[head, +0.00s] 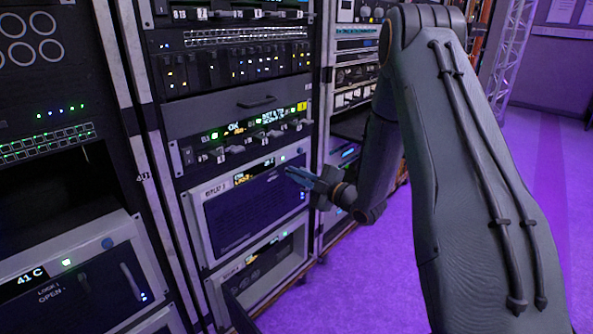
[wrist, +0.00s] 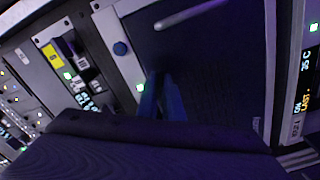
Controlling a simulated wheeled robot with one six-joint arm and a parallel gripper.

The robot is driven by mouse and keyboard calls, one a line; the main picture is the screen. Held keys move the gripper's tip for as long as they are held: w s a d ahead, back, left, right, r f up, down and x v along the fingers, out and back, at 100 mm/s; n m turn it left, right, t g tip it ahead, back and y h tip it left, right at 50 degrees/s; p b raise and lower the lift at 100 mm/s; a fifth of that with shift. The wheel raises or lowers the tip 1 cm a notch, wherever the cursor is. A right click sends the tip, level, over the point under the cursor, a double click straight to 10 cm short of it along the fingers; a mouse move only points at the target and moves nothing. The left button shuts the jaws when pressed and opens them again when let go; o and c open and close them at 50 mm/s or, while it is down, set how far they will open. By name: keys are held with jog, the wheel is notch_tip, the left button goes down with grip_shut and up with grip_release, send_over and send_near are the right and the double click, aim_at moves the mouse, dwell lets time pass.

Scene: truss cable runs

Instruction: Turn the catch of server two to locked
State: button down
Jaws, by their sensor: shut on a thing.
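In the head view a dark-fronted server (head: 245,213) with a pale frame sits in the middle rack, and its small label seems to end in a 2. A lit display is at its top left. My gripper (head: 298,174) reaches in from the right and is shut at the upper right of this front. In the wrist view its blue fingers (wrist: 162,98) stand against the dark front panel (wrist: 225,70). The catch between the fingers is hidden, so its lock position cannot be read. A grey bar handle (wrist: 188,14) crosses the panel nearby.
Another server (head: 245,268) sits just below, and a row of switches (head: 245,140) just above. At left, a unit (head: 75,285) shows 41 C, lock and open marks, and a handle. Purple floor (head: 385,255) is clear at right.

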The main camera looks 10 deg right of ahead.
jog(key=m+p, duration=0.6)
jog(key=m, duration=0.6)
jog(key=shift+f, duration=0.1)
dwell(0.6)
jog(key=c, duration=1.9)
grip_release()
jog(key=v, duration=0.7)
jog(key=shift+s+d+p, duration=0.15)
jog(key=shift+s+p, duration=0.2)
jog(key=shift+p, duration=0.05)
